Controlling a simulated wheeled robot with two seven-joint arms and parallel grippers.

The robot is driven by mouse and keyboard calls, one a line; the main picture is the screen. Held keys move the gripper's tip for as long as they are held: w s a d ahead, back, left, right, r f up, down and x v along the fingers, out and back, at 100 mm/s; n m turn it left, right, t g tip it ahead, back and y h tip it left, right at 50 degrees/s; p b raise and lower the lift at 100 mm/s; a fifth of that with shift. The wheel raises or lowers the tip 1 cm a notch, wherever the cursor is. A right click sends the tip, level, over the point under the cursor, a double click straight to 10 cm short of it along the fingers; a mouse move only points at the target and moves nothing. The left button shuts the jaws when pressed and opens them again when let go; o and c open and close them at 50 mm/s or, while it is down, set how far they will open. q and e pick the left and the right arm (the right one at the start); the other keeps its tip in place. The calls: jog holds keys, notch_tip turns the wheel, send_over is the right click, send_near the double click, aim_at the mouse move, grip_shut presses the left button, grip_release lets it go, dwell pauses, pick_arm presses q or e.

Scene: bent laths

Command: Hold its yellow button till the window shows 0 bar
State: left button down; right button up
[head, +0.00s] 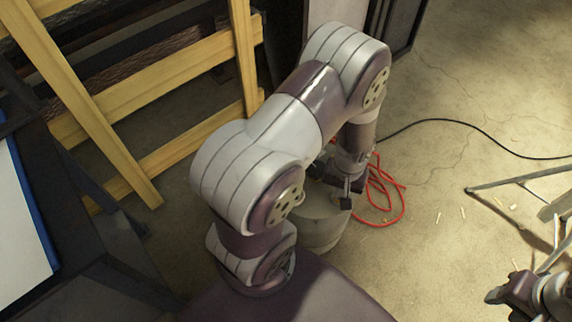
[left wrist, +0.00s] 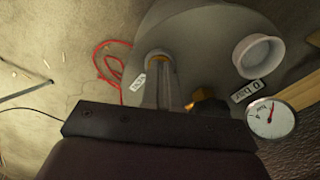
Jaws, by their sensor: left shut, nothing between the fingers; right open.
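A pale round vessel (head: 318,232) stands on the floor, partly behind my left arm. The left wrist view shows its grey top (left wrist: 205,40). On it are a grey stem-like part (left wrist: 160,84) with a yellowish end, and a brass-yellow part (left wrist: 204,94) beside a dark piece. I cannot tell which is the button. A round gauge (left wrist: 270,118) has a red needle. My left gripper (head: 345,194) is shut and empty, close over the vessel; contact is unclear. My right gripper (head: 502,299) is open, lower right, away from the vessel.
A white cup-like part (left wrist: 259,57) sits on the vessel's top. A red hose (head: 384,190) lies coiled beside the vessel, and a black cable (head: 440,121) crosses the floor. A yellow wooden rack (head: 150,164) stands at left. Thin metal legs (head: 515,183) are at right.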

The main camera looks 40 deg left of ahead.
dwell(0.5)
pick_arm(q)
notch_tip(320, 180, up, 7)
jog(key=p, duration=0.7)
jog(key=shift+p, duration=0.35)
